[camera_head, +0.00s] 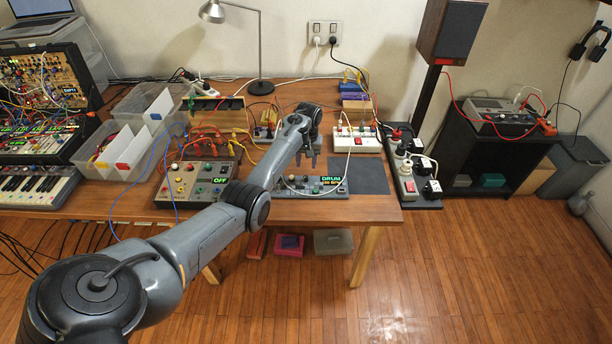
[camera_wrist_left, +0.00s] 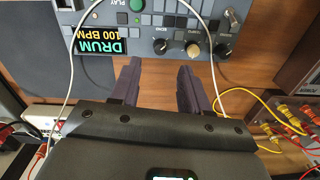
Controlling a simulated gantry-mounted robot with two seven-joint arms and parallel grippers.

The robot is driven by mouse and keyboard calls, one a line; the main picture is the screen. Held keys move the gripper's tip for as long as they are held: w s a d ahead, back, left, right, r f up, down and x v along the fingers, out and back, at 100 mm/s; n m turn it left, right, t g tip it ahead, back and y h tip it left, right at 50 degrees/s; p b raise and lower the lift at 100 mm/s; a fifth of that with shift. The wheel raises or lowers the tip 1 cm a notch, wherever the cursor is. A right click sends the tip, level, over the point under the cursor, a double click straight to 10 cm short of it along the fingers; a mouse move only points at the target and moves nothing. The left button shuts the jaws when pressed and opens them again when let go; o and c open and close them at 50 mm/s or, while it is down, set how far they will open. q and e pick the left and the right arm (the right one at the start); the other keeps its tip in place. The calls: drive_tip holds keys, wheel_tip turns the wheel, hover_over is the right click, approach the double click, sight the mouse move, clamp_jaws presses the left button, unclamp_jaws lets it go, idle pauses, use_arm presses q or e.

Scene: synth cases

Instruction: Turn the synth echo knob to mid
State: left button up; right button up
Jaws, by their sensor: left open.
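A grey synth box (camera_head: 297,187) with a green and yellow display reading "DRUM 100 BPM" lies at the table's front edge. In the left wrist view its panel (camera_wrist_left: 125,15) appears upside down, with a row of dark knobs (camera_wrist_left: 193,48) and a pale one among them. My right gripper is not in view.
Another box with an "OFF" display (camera_head: 196,183) and cables stands left of the synth. A white cable (camera_wrist_left: 72,60) loops beside the fingers. A dark mat (camera_head: 367,177) lies right of the synth. A power strip (camera_head: 356,140) stands behind. A lamp (camera_head: 261,50) is at the back.

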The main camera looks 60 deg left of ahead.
sight(306, 177)
use_arm(q)
wheel_tip(306, 177, down, 7)
drive_tip(key=shift+s+a+r+b, duration=0.1)
drive_tip(key=shift+b, duration=1)
clamp_jaws()
